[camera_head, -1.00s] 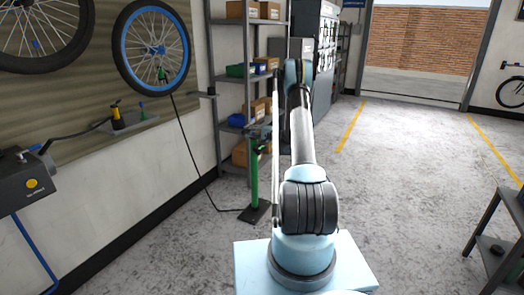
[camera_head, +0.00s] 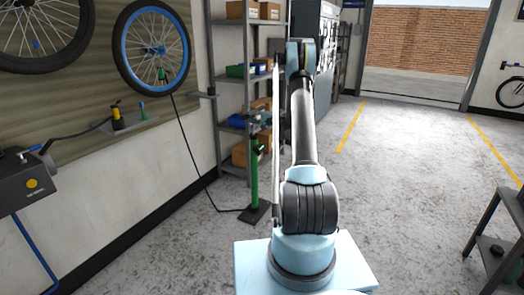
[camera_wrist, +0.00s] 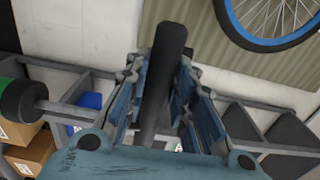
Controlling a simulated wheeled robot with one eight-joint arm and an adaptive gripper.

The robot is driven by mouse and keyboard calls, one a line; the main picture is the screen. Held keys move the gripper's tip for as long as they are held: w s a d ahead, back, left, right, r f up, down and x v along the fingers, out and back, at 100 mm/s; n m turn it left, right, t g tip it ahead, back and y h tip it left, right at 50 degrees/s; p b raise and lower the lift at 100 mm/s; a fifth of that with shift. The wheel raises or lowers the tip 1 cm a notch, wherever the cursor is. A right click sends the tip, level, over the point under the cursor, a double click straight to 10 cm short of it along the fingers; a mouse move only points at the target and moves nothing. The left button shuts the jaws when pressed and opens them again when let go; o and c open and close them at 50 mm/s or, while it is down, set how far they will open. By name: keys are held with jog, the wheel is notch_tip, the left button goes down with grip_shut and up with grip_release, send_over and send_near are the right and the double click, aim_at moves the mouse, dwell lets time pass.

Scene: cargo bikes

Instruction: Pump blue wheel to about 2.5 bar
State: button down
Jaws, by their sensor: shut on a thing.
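The blue wheel (camera_head: 153,48), a dark tyre on a blue rim, hangs on the wall board at the upper left. A green floor pump (camera_head: 254,180) stands upright on the floor left of my arm. Its black hose (camera_head: 190,150) runs up to a green fitting (camera_head: 162,75) at the wheel's lower rim. My gripper (camera_head: 261,119) is at the top of the pump. In the wrist view, my gripper (camera_wrist: 165,90) is shut on the dark pump handle (camera_wrist: 170,45). The pump's black-and-green top (camera_wrist: 20,105) shows at left. No pressure reading is legible.
A grey compressor-like box (camera_head: 28,182) with a yellow button is at the left. A small wall shelf (camera_head: 128,125) holds a yellow-and-black fitting. Shelving with bins (camera_head: 235,120) stands behind the pump. A dark bench (camera_head: 505,225) is at right; the floor between is free.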

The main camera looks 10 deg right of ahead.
notch_tip(320, 180, down, 9)
jog(key=c, duration=1.8)
grip_release()
jog(key=shift+f, duration=0.35)
jog(key=o, duration=0.8)
jog(key=shift+r, duration=0.1)
jog(key=v, duration=0.9)
